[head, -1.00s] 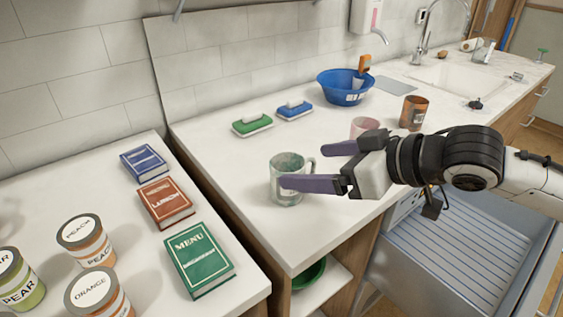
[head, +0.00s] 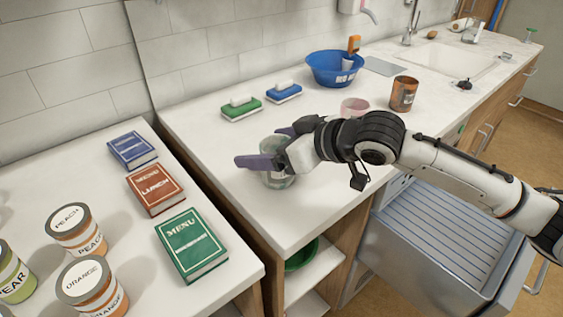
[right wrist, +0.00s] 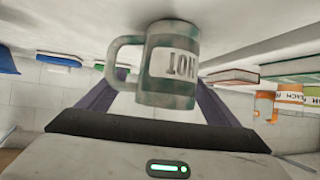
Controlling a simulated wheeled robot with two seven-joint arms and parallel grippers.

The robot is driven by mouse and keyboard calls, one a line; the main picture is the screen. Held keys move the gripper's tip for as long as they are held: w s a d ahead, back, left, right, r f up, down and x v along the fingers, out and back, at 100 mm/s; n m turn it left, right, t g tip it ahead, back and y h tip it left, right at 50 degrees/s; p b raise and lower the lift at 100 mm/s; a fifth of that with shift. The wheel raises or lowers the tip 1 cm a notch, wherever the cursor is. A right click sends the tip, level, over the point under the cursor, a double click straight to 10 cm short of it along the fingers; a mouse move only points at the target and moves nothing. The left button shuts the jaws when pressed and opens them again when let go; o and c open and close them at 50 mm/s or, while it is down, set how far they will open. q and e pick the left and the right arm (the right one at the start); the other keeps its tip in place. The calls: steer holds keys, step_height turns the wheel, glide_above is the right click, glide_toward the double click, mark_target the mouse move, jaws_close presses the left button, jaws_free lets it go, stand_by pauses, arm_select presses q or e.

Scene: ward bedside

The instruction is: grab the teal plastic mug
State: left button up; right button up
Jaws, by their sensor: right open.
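The teal mug (head: 279,181), a worn grey-green cup, stands upright near the front edge of the counter. In the head view my right gripper (head: 260,147) covers much of it. The mug also shows in the right wrist view (right wrist: 170,72), upside down, with a white "HOT" label and its handle on the left. There it appears between the two spread purple fingers of my right gripper (right wrist: 158,95). The right gripper is open, and I see no finger closed on the mug. My left gripper is not in view.
A pink cup (head: 355,106) and a brown cup (head: 403,94) stand behind my right arm. Green (head: 242,109) and blue (head: 284,92) sponges and a blue basin (head: 337,70) lie farther back. Books and cans fill the left table. The counter left of the mug is clear.

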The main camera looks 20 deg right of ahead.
steer(key=c, duration=1.3)
